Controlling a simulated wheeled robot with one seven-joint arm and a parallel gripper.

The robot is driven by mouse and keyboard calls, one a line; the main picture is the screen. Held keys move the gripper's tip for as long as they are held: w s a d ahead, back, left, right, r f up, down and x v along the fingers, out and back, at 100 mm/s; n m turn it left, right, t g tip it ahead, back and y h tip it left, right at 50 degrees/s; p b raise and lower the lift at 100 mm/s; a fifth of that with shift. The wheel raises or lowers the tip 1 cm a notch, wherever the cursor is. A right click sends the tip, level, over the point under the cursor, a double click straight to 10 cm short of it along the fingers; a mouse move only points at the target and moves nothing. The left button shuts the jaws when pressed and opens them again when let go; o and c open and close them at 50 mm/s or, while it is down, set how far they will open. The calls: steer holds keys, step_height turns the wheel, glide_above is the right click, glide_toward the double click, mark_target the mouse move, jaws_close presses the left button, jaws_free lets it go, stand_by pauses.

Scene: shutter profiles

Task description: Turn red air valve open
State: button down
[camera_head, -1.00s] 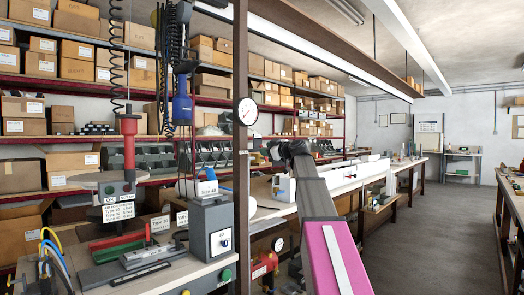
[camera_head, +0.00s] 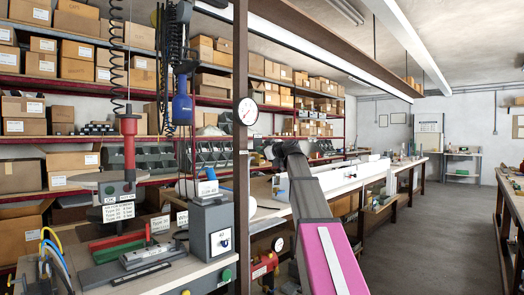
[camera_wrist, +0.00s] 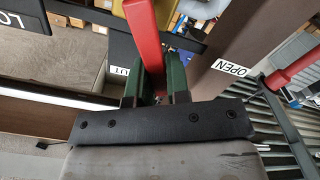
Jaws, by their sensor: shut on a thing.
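The red air valve handle (camera_wrist: 146,30) is a straight red bar running from the top edge of the wrist view down between my fingers. My gripper (camera_wrist: 154,76) has its green fingers closed on the bar's lower end, one on each side. A white OPEN label (camera_wrist: 230,68) is on a brown-grey surface to the right of the handle. Part of a second label (camera_wrist: 11,20) shows at the upper left, cut off by the edge. The valve body is not clearly visible. My gripper cannot be made out in the head view.
A brown post (camera_head: 241,190) carries a round gauge (camera_head: 247,111). Shelves with boxes line the back. The aisle floor (camera_head: 455,230) at right is clear.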

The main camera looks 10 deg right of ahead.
steer(key=shift+s+f, duration=0.1)
steer(key=n, duration=0.2)
steer(key=a+n, duration=0.1)
steer(key=shift+s+f, duration=0.3)
steer(key=shift+f, duration=0.1)
steer(key=n, duration=0.2)
steer(key=f+n, duration=0.1)
steer(key=n, duration=0.1)
steer(key=a+f+n, duration=0.1)
steer(key=n, duration=0.1)
steer(key=shift+s+f, duration=0.25)
steer(key=shift+s, duration=0.15)
steer(key=shift+a+f+n, duration=0.1)
steer(key=shift+f+n, duration=0.25)
steer(key=shift+n, duration=0.4)
steer(key=shift+f+n, duration=0.35)
steer(key=shift+n, duration=0.4)
steer(key=c, duration=1.1)
jaws_free()
